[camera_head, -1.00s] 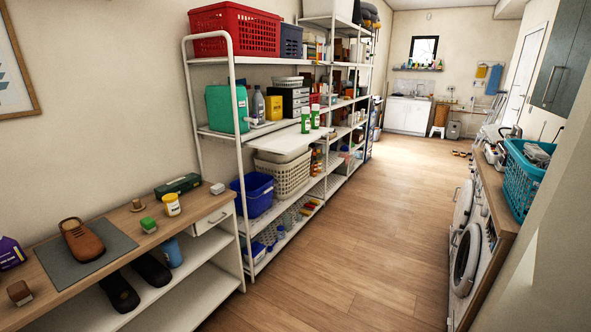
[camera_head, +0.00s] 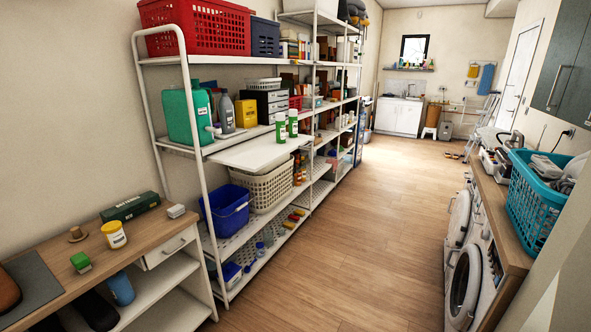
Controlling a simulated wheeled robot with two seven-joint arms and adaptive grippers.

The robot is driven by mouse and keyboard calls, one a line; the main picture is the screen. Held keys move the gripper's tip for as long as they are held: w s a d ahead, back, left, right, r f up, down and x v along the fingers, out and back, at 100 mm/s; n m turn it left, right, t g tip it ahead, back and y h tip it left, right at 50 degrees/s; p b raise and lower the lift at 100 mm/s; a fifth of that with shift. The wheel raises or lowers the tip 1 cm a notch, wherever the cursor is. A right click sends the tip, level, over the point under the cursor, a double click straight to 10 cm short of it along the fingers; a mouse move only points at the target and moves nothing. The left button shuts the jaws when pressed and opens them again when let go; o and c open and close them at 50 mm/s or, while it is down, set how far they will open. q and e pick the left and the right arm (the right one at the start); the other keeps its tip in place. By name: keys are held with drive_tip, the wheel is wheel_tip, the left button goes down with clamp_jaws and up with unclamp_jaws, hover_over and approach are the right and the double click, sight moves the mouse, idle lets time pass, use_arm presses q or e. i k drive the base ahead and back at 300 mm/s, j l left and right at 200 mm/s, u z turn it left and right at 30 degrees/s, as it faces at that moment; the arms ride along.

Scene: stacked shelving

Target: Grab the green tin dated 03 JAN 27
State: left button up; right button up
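Two green-and-white cylindrical containers stand upright side by side on a white board that juts out from the shelving: a left one (camera_head: 280,128) and a right one (camera_head: 293,124). A small green object (camera_head: 81,262) lies on the wooden bench at the lower left; I cannot tell if it is a tin. No date is readable on any of them at this distance. Neither of my grippers is in view.
The jutting white board (camera_head: 245,152) sticks out from the metal shelving (camera_head: 172,62). The wooden bench (camera_head: 60,300) stands at left. A washing machine (camera_head: 466,280) and a teal basket (camera_head: 535,195) are at right. The wooden floor (camera_head: 350,230) between is clear.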

sight(281, 132)
drive_tip(key=i+l+z, duration=0.1)
drive_tip(key=i+l, duration=0.2)
drive_tip(key=i, duration=0.15)
drive_tip(key=i+l, duration=0.25)
drive_tip(key=i, duration=0.25)
drive_tip(key=i+l+z, duration=0.15)
drive_tip(key=i, duration=0.35)
drive_tip(key=l, duration=0.1)
